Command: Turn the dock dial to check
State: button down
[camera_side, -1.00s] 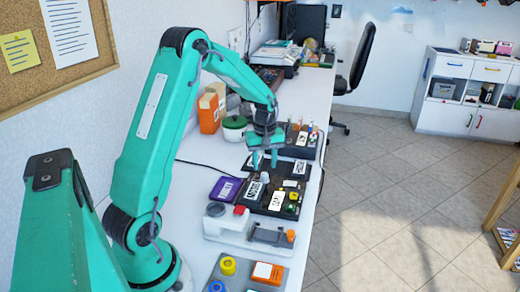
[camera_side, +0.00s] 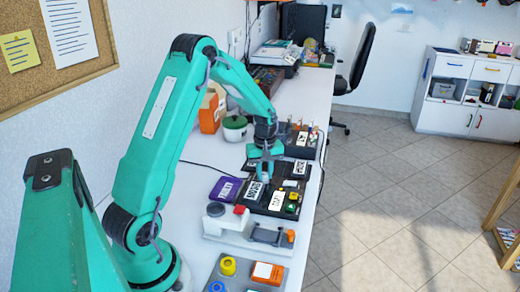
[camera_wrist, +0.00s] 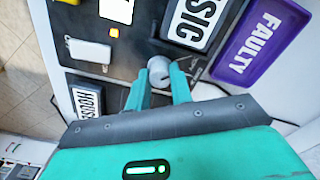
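The dock dial (camera_wrist: 158,70) is a small pale grey knob on the dark dock board (camera_wrist: 118,65). In the wrist view it sits between my fingertips. My gripper (camera_wrist: 158,78) has one teal finger on each side of the knob, with no clear gap, and appears shut on it. In the side view my gripper (camera_side: 266,172) is low over the board and hides most of the dial. Any mark showing the dial's setting cannot be read. A small lit yellow-orange lamp (camera_wrist: 114,33) shows on the board.
A purple tray labelled FAULTY (camera_wrist: 262,45) lies beside the board. In the side view a white machine (camera_side: 230,224) stands nearer, and a green-and-white pot (camera_side: 234,128) stands behind.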

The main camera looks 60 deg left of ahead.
jog(key=shift+m, duration=0.4)
jog(key=m, duration=0.4)
jog(key=shift+m, duration=2)
jog(key=c, duration=1.2)
grip_release()
jog(key=shift+c, duration=0.2)
